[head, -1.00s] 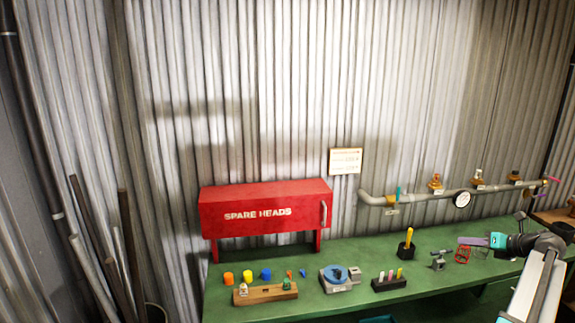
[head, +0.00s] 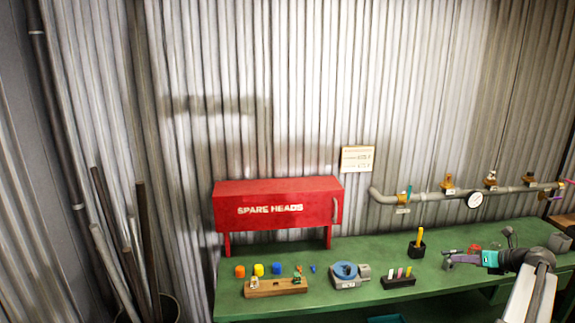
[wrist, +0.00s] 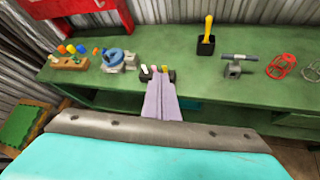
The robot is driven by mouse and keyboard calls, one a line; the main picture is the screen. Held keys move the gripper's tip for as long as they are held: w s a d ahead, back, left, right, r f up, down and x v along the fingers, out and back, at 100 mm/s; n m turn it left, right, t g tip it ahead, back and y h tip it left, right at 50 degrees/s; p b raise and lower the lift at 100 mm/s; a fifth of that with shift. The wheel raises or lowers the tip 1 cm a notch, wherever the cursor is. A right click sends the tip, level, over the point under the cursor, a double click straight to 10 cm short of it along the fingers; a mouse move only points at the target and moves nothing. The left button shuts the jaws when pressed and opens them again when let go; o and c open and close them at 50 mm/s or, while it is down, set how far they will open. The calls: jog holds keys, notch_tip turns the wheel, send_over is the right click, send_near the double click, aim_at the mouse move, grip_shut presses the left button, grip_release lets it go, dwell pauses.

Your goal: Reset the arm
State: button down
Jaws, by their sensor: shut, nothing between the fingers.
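My gripper (head: 449,262), teal with pale purple fingers, is at the right of the head view, over the front part of the green workbench (head: 440,285). In the wrist view its fingers (wrist: 161,95) are together and hold nothing. The fingertips overlap the black block with coloured pegs (wrist: 147,72) in that view; I cannot tell the gap between them. That block (head: 398,282) is left of my gripper in the head view.
A red SPARE HEADS cabinet (head: 278,207) stands at the bench's back left. A wooden block (head: 275,287), coloured caps (head: 259,270) and a blue-topped device (head: 346,273) sit before it. A black cup (head: 417,248) holds a yellow-handled tool. A pipe with a gauge (head: 475,200) runs along the wall.

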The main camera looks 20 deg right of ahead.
jog(key=w+a+f+n+g+y+b, duration=0.15)
jog(key=a+f+n, duration=0.25)
jog(key=a+f, duration=0.5)
jog(key=w+a+f+n+g+y, duration=0.1)
jog(key=w+a+f+n+g, duration=0.15)
jog(key=a+f, duration=0.7)
jog(key=w+a+f+n+g+y+b, duration=0.1)
jog(key=w+a+f+n+g, duration=0.1)
jog(key=a+f+n, duration=0.5)
jog(key=s+a+f+n+g+b, duration=0.2)
jog(key=s+a+f+n+g, duration=0.15)
jog(key=a+f, duration=0.95)
jog(key=s+a+f+n+g+h+b, duration=0.1)
jog(key=s+a+f+n+g, duration=0.1)
jog(key=s+a+f+n, duration=0.45)
jog(key=s+a+f+n+g+h+b, duration=0.15)
jog(key=s+a+f+n, duration=0.25)
jog(key=s+a, duration=0.55)
jog(key=s+a+f+n+g+h, duration=0.1)
jog(key=s+a+f+n+g, duration=0.1)
jog(key=s, duration=0.5)
jog(key=s+a+f+n+g+h+b, duration=0.1)
jog(key=s+a+f+n, duration=0.3)
jog(key=n, duration=0.5)
jog(key=s+a+g+h, duration=0.1)
jog(key=s+a, duration=0.1)
jog(key=s, duration=0.1)
jog(key=shift+a+f, duration=0.2)
jog(key=shift+f, duration=0.1)
jog(key=shift+d, duration=0.1)
